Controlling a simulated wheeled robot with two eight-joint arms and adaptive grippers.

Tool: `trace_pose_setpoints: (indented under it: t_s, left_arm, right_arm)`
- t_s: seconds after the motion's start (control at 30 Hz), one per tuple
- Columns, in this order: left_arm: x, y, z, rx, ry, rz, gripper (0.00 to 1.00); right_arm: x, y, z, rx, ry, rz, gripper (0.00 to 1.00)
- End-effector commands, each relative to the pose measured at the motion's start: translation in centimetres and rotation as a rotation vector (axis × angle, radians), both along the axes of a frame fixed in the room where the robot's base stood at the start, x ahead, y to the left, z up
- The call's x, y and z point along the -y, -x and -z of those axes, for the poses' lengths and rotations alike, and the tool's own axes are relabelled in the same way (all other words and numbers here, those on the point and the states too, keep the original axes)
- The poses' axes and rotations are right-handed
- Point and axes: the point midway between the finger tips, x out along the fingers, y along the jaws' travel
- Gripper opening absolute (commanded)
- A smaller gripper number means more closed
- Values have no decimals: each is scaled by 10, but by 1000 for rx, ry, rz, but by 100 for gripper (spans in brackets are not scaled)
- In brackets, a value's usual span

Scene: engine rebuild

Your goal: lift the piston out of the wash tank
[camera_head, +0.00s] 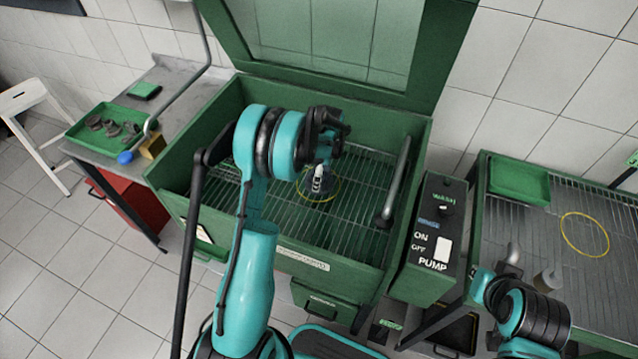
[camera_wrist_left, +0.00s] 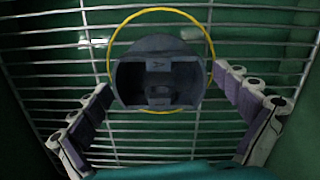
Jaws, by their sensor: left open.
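The grey piston (camera_wrist_left: 158,80) sits on the wire rack of the green wash tank (camera_head: 276,262), inside a yellow ring marking (camera_wrist_left: 209,45). In the wrist view its crown-shaped body shows an open, recessed face. My left gripper (camera_wrist_left: 163,82) is open, with one finger on each side of the piston and visible gaps between. In the head view my left gripper (camera_head: 318,179) points down over the rack inside the ring, and the arm and fingers hide most of the piston.
The tank's raised lid stands behind. A bent pipe (camera_head: 396,185) rises inside the tank's right side. A pump switch box (camera_head: 434,235) stands right of it. A wire-topped table with another yellow ring (camera_head: 585,235) is further right. A green parts tray (camera_head: 108,130) lies left.

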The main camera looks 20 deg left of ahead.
Motion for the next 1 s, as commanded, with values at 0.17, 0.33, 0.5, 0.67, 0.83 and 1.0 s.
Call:
trace_pose_setpoints:
  t_s: [0.17, 0.33, 0.5, 0.67, 0.83, 1.0]
  left_arm:
    - [0, 0, 0, 0, 0, 0, 100]
    - [0, 0, 0, 0, 0, 0, 60]
    - [0, 0, -1, 0, 0, 0, 30]
    - [0, 0, -1, 0, 0, 0, 30]
    - [0, 0, -9, 0, 0, 0, 30]
    - [0, 0, -33, 0, 0, 0, 30]
  right_arm:
    - [0, 0, -1, 0, 0, 0, 0]
    - [0, 0, -1, 0, 0, 0, 0]
    - [0, 0, -1, 0, 0, 0, 0]
    - [0, 0, -1, 0, 0, 0, 0]
    - [0, 0, -5, 0, 0, 0, 0]
    - [0, 0, -16, 0, 0, 0, 0]
